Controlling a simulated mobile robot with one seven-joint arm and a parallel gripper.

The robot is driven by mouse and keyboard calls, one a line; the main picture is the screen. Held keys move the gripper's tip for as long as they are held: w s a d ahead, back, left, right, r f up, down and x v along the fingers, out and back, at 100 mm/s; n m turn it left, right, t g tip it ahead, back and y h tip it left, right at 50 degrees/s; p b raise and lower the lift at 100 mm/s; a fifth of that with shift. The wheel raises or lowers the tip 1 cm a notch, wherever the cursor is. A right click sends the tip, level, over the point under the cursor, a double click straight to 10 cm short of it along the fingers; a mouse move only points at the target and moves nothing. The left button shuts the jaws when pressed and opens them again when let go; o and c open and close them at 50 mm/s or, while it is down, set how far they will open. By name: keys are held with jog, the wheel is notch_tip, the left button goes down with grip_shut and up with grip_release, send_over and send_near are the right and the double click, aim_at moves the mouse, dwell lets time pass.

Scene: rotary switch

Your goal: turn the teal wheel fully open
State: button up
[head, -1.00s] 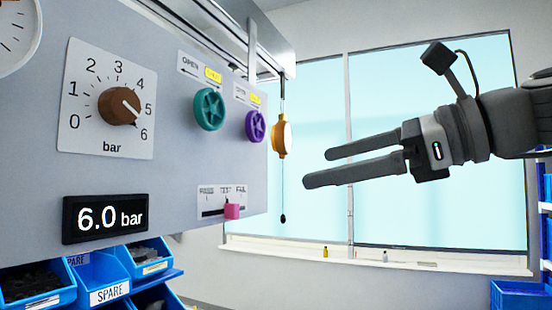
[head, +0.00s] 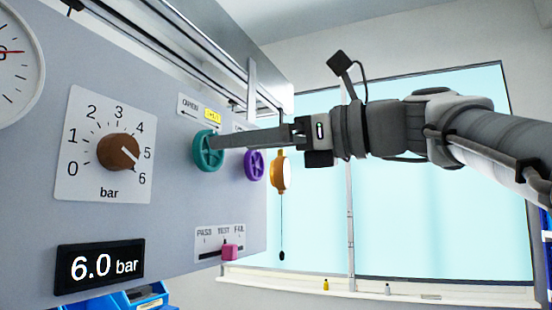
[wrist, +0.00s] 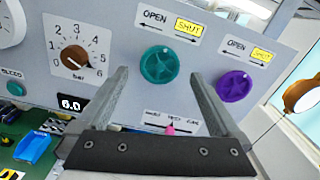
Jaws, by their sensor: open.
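The teal wheel (head: 208,150) is a spoked handwheel on the grey panel, under a label with a yellow part. In the wrist view the teal wheel (wrist: 159,65) sits below a label reading OPEN and a yellow SHUT. My gripper (head: 218,142) is beside the wheel in the head view, its fingertips overlapping the wheel's right edge. In the wrist view my gripper (wrist: 158,80) is open and empty, with the wheel between and just beyond the fingertips. I cannot tell whether a finger touches it.
A purple wheel (wrist: 234,86) is just right of the right finger. A brown knob (head: 119,152) on a bar dial points near 6, above a display (head: 100,266) reading 6.0 bar. A pink slider (head: 229,252) is below. An orange hanging thing (head: 279,172) is to the right.

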aim_at(206, 151)
jog(key=x, duration=0.5)
jog(key=shift+a+p, duration=0.1)
jog(key=shift+p, duration=0.2)
jog(key=c, duration=1.2)
jog(key=shift+c, duration=0.2)
